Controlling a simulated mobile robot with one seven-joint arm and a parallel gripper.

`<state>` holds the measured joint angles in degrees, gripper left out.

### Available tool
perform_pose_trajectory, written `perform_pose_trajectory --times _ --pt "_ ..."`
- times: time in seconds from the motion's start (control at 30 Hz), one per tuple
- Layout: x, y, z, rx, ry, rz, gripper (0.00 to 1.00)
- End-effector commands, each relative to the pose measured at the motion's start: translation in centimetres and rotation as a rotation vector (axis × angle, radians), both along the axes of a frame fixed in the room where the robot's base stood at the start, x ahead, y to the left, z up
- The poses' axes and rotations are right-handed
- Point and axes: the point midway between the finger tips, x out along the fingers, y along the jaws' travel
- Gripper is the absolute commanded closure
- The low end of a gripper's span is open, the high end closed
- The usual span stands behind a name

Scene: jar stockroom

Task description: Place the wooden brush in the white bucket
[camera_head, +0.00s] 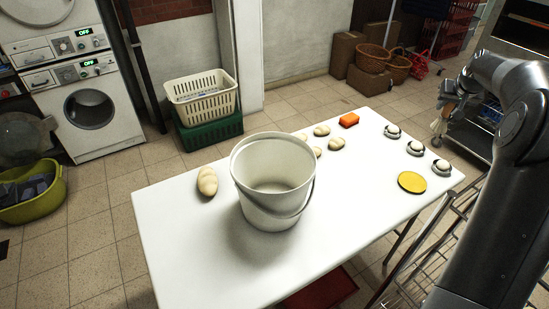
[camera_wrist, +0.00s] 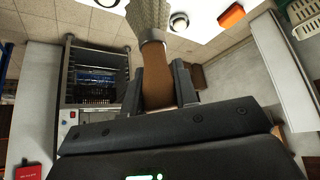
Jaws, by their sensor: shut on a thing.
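The white bucket (camera_head: 255,207) stands upright on the white table, its visible inside empty and its thin handle hanging down the front. The wooden brush (camera_wrist: 160,92) shows in the wrist view, with a brown handle and a pale, rough head pointing to the top edge. My gripper (camera_wrist: 158,86) is shut on its handle, one finger on each side. In the head view my arm is at the right, beyond the table's right end and well apart from the bucket. The gripper is small and hard to make out there.
The white table (camera_head: 190,258) also holds an elongated pale lump (camera_head: 207,181), several smaller pale lumps (camera_head: 337,143), an orange block (camera_head: 349,120), a yellow disc (camera_head: 412,182) and small round lidded things (camera_head: 415,148). The table's front left is clear. A metal rack stands beside its right end.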

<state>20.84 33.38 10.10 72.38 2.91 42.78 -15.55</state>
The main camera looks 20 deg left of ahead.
Motion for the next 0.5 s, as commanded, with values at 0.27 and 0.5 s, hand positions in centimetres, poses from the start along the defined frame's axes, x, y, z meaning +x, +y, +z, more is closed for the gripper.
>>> perform_pose_trajectory --times 0.27,0.5 --pt "0.1 1.6 4.5 -0.001 0.003 0.013 0.96" --pt "0.0 7.0 4.5 -0.009 0.008 0.051 0.96"
